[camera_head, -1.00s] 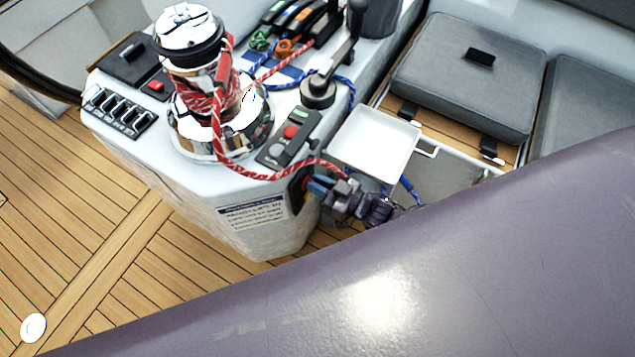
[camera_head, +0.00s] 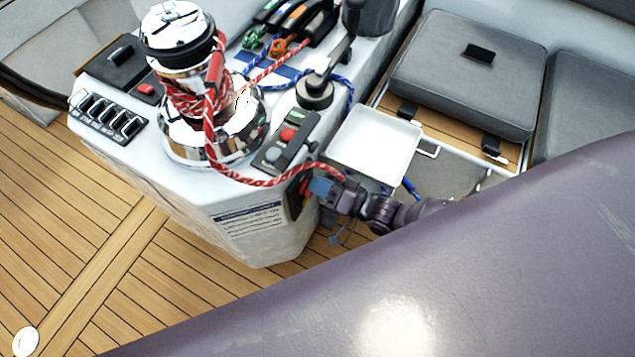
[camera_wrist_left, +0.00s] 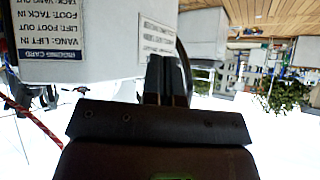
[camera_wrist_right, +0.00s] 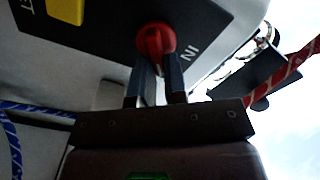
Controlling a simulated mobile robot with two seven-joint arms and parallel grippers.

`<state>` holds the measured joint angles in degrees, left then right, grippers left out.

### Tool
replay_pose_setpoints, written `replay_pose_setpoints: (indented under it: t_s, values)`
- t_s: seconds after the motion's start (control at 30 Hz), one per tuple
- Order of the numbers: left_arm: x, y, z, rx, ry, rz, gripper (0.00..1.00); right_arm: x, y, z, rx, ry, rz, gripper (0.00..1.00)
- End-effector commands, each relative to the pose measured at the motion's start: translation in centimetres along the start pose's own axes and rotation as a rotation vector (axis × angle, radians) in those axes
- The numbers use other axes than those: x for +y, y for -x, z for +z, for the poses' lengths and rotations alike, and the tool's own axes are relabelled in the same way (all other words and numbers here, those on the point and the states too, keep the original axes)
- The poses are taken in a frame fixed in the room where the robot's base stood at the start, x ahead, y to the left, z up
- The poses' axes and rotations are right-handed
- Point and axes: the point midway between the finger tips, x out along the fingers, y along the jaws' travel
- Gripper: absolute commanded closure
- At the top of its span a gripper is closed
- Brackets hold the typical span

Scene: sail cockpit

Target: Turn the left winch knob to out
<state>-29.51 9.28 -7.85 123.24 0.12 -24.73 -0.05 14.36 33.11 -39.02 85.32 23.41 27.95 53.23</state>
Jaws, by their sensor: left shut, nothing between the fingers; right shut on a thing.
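A red knob (camera_wrist_right: 155,40) sits on a dark panel (camera_wrist_right: 110,35) in the right wrist view. The word IN is to its right, and a label ending in T is at the upper left. My right gripper (camera_wrist_right: 157,72) is shut on this knob, its fingers reaching it from below in that view. In the head view my right gripper (camera_head: 318,187) is at the right side face of the white console (camera_head: 240,225), and the knob is mostly hidden there. My left gripper (camera_wrist_left: 166,75) is shut and empty, beside a white surface with a rigging card (camera_wrist_left: 52,30).
A chrome winch (camera_head: 210,125) wrapped in red rope (camera_head: 240,178) stands on the console, and the rope passes just above my right gripper. A white tray (camera_head: 375,142) and grey cushions (camera_head: 465,75) lie to the right. My purple arm covers the lower right.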

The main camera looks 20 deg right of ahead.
Motion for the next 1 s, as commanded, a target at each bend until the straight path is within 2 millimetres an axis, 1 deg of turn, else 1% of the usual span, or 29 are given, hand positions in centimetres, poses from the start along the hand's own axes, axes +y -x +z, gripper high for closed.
replay_pose_setpoints:
  t_s: [0.03, 0.5, 0.8, 1.0]
  values:
    - [0.1, -0.1, 0.5, -0.010, 0.001, 0.000, 1.00, 0.4, 0.1, 0.4, -0.004, -0.049, 0.003, 1.00]
    - [0.2, -1.1, 2.5, -0.045, 0.001, 0.005, 1.00, 1.1, 0.2, 0.6, -0.004, -0.459, 0.005, 1.00]
    - [0.4, -1.6, 2.4, -0.041, -0.007, 0.009, 1.00, 1.3, 0.1, 0.6, -0.002, -0.613, 0.004, 1.00]
    - [0.3, -1.6, 2.5, -0.039, -0.017, 0.010, 1.00, 1.3, 0.1, 0.5, -0.002, -0.655, 0.003, 1.00]
